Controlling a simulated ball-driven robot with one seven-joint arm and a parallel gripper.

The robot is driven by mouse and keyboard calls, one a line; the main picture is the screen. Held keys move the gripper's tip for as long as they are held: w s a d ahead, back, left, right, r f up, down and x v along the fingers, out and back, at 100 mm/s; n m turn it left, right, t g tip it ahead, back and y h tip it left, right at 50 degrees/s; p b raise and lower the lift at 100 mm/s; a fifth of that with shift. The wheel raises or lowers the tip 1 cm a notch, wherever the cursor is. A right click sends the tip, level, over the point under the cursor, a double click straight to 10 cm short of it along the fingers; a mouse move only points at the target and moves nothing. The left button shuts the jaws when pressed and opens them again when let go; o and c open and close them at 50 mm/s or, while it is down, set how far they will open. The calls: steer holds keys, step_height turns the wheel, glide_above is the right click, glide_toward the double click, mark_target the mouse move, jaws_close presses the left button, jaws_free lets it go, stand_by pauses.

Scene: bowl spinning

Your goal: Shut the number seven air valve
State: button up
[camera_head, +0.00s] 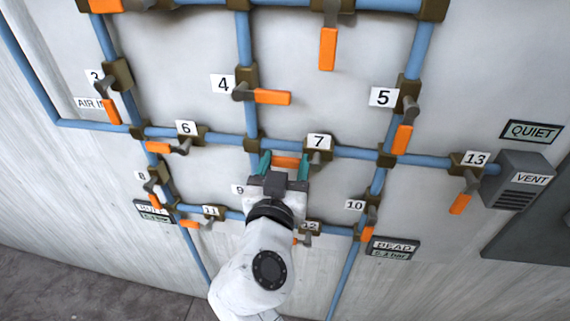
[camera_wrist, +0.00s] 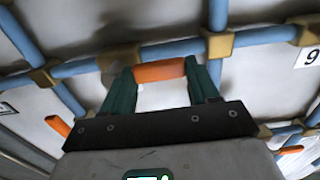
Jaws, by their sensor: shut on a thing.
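The number seven valve has a white label "7" (camera_head: 319,141) above a brown valve body on a blue horizontal pipe. Its orange handle (camera_head: 286,161) points left, roughly along that pipe. My gripper (camera_head: 285,163) has its two green fingers on either side of the orange handle and is shut on it. In the wrist view the handle (camera_wrist: 160,72) lies between the two fingers, spanning the gap. The valve's grey lever joint is partly hidden behind a finger. My gripper and arm hide part of the wall and pipe below.
Neighbouring valves have orange handles too: valve 6 (camera_head: 182,147) to the left, valve 4 (camera_head: 272,97) above, valve 5 (camera_head: 402,138) to the right, valve 12 (camera_head: 307,238) below. A grey vent box (camera_head: 520,180) stands out at right.

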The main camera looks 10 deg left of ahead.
steer(key=c, duration=0.5)
steer(key=shift+f, duration=0.2)
steer(key=d+f+n, duration=0.1)
steer(key=f+n, duration=0.1)
steer(key=n, duration=0.4)
steer(key=d+f+n, duration=0.1)
steer(key=d+n, duration=0.1)
steer(key=n, duration=0.4)
steer(key=d+f+n, duration=0.1)
steer(key=f+n, duration=0.1)
steer(key=n, duration=0.4)
steer(key=shift+s+d+f+p, duration=0.1)
steer(key=shift+d+f+p, duration=0.2)
steer(key=shift+d, duration=0.05)
steer(key=o, duration=1.5)
